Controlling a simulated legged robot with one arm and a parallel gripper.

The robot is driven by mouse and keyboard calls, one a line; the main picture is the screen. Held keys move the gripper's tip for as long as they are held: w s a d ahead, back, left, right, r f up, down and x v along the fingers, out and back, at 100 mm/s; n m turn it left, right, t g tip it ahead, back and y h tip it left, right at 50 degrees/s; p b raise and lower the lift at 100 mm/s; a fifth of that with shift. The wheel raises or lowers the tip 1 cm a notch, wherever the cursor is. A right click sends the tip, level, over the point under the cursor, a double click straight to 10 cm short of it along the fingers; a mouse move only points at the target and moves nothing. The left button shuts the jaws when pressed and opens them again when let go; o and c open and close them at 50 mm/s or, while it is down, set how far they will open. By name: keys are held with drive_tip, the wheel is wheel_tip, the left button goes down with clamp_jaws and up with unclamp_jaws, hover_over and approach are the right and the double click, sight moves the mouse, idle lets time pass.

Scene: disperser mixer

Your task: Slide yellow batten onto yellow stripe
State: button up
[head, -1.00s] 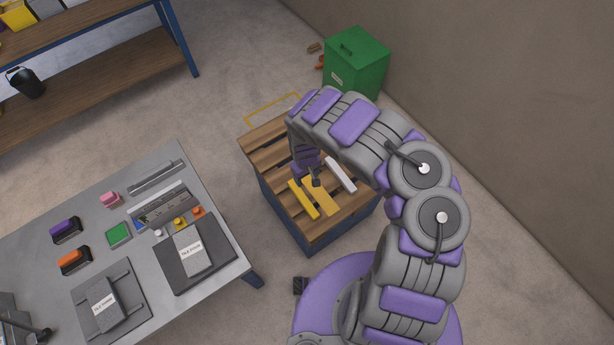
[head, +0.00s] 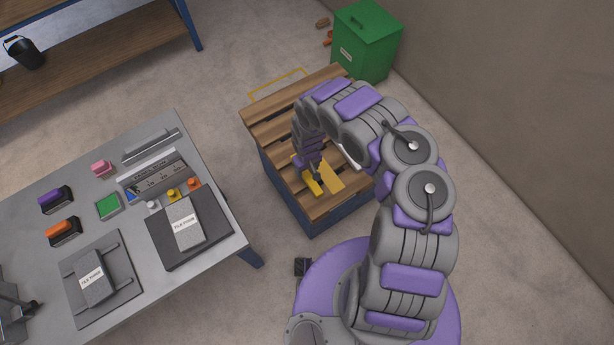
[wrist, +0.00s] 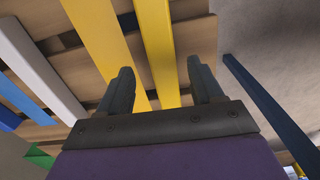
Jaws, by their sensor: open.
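The yellow batten (head: 313,187) is a bright yellow bar on the slatted wooden top of a blue-sided stand. The yellow stripe (head: 333,178) is a broader, paler yellow band beside it, to its right in the head view. In the wrist view the batten (wrist: 156,45) runs between my open fingers, and the stripe (wrist: 100,35) lies apart to its left, with a wooden strip between them. My gripper (wrist: 160,75) is open over the batten. In the head view my gripper (head: 314,172) hides the batten's far end. Whether the fingers touch the batten is unclear.
A white bar (wrist: 38,65) lies beyond the stripe, mostly hidden by my arm in the head view. The slatted stand (head: 275,130) has a blue edge (wrist: 265,105) near the batten. A grey workbench (head: 130,215) stands left, a green bin (head: 365,45) behind.

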sight(306, 174)
drive_tip(key=shift+a+f+b, duration=0.15)
drive_tip(key=shift+f+b, duration=0.35)
drive_tip(key=shift+f, duration=0.6)
drive_tip(key=shift+a+f+b, duration=0.1)
drive_tip(key=shift+f+b, duration=0.35)
drive_tip(key=shift+f, duration=0.65)
drive_tip(key=shift+d, duration=0.1)
drive_tip(key=shift+c, duration=0.6)
drive_tip(key=c, duration=1)
drive_tip(key=shift+w+d, duration=0.7)
drive_tip(key=shift+d, duration=0.35)
drive_tip(key=shift+w+d, duration=0.7)
drive_tip(key=shift+d, duration=0.35)
drive_tip(key=shift+w+d, duration=0.7)
drive_tip(key=shift+d, duration=0.35)
drive_tip(key=o, duration=1.2)
